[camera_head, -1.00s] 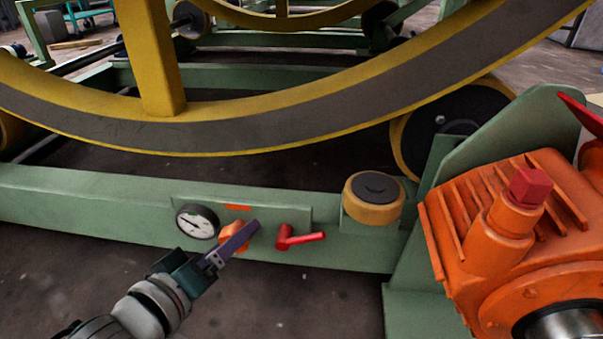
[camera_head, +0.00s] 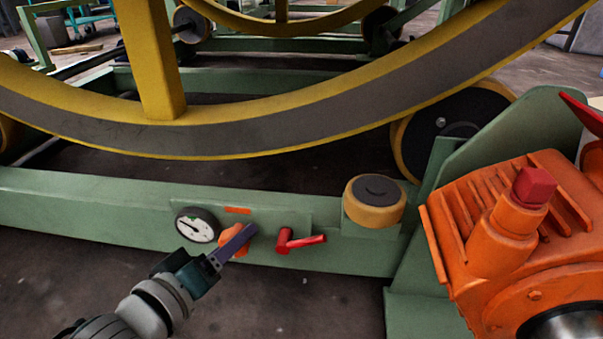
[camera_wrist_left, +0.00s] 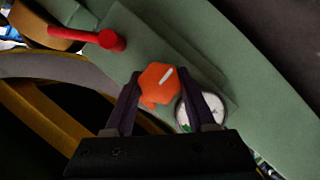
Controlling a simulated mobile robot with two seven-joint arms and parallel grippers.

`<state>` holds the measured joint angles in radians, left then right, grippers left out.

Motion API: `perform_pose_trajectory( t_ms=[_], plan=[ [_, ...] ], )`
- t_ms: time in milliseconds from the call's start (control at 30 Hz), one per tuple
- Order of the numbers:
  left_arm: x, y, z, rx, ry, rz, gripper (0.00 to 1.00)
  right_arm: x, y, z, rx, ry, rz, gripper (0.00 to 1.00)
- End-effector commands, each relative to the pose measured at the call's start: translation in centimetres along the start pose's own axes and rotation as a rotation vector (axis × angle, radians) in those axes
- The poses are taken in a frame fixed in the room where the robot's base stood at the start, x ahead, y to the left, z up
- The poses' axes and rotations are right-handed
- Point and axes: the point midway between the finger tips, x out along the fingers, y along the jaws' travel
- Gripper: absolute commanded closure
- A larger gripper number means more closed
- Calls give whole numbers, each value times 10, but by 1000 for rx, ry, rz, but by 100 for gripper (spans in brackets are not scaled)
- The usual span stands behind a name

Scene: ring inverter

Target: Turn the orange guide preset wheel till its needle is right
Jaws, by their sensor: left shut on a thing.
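The orange guide preset wheel (camera_head: 239,243) sits on the front of the green beam, partly hidden by my left gripper (camera_head: 243,236) in the head view. In the left wrist view the orange wheel (camera_wrist_left: 158,83), with a white mark on its face, is between the two fingers of my left gripper (camera_wrist_left: 160,88), which is shut on it. The round white gauge (camera_head: 197,225) is mounted just left of the wheel, with a dark needle and a green patch near its upper left. The gauge (camera_wrist_left: 203,108) also shows in the wrist view, partly behind a finger. My right gripper is out of view.
A red lever (camera_head: 300,240) sticks out just right of the wheel. A yellow roller (camera_head: 374,211) and a large orange gearbox (camera_head: 510,235) stand further right. A big yellow ring (camera_head: 230,138) arches behind the green beam (camera_head: 90,206). The floor in front is clear.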

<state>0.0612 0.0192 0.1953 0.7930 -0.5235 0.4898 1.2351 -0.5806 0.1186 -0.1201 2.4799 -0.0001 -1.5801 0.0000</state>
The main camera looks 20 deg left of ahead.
Motion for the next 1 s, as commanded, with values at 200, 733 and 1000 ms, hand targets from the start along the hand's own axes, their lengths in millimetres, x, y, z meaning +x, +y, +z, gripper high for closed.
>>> perform_pose_trajectory(
  t_ms=[200, 733, 1000],
  plan=[
    [0, 0, -1, 1, 1, 1, 100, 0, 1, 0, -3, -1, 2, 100],
    [0, 3, -2, 208, 3, -86, 100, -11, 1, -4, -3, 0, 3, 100],
    [1, 3, -1, 389, 4, -161, 100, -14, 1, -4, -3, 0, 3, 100]
  ],
)
